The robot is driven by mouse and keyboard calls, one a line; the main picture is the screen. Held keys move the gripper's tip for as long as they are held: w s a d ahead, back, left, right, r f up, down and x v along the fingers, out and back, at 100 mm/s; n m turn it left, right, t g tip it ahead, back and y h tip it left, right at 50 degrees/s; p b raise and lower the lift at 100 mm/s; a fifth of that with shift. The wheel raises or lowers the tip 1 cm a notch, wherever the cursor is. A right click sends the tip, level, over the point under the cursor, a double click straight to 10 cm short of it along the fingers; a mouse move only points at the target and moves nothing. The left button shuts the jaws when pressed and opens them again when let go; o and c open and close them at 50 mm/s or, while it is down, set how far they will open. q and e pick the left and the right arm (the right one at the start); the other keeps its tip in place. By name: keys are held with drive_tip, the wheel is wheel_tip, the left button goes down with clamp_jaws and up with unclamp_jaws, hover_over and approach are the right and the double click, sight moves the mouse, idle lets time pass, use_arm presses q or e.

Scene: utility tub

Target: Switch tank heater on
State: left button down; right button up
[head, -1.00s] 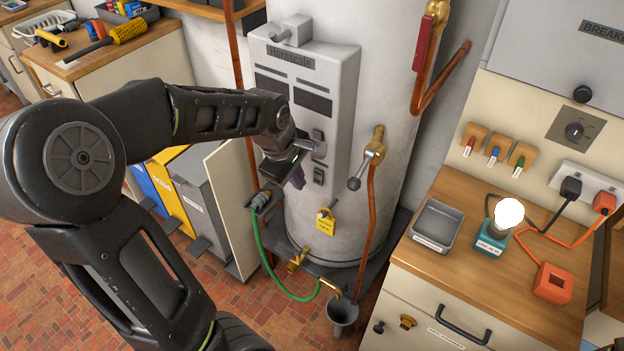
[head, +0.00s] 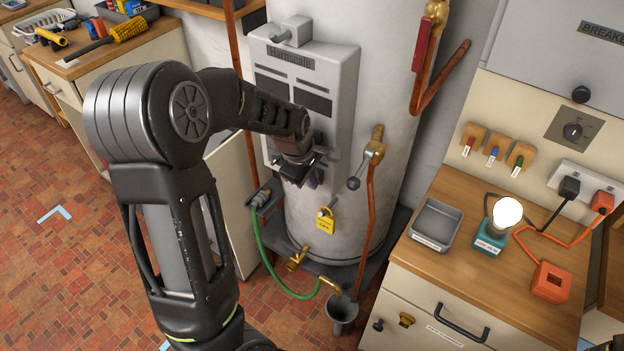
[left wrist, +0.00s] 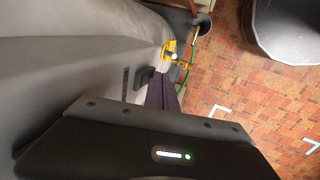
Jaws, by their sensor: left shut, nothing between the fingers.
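The tank heater is a tall white cylinder (head: 318,236) with a grey control box (head: 335,70) on its front, in the middle of the head view. My left gripper (head: 312,180) is shut and empty, at the lower front of this box. It hides the switches there in the head view. In the left wrist view the shut fingers (left wrist: 163,91) are beside a dark switch-like part (left wrist: 143,77) on the grey face. I cannot tell whether they touch it, or which way it is set. My right gripper is not in view.
A wooden counter (head: 455,215) with a tray and a lit lamp stands at right.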

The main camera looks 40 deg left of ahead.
use_arm(q)
drive_tip(key=shift+w+f+t+b, duration=0.25)
drive_tip(key=shift+t+b, duration=0.55)
drive_tip(key=shift+b, duration=0.1)
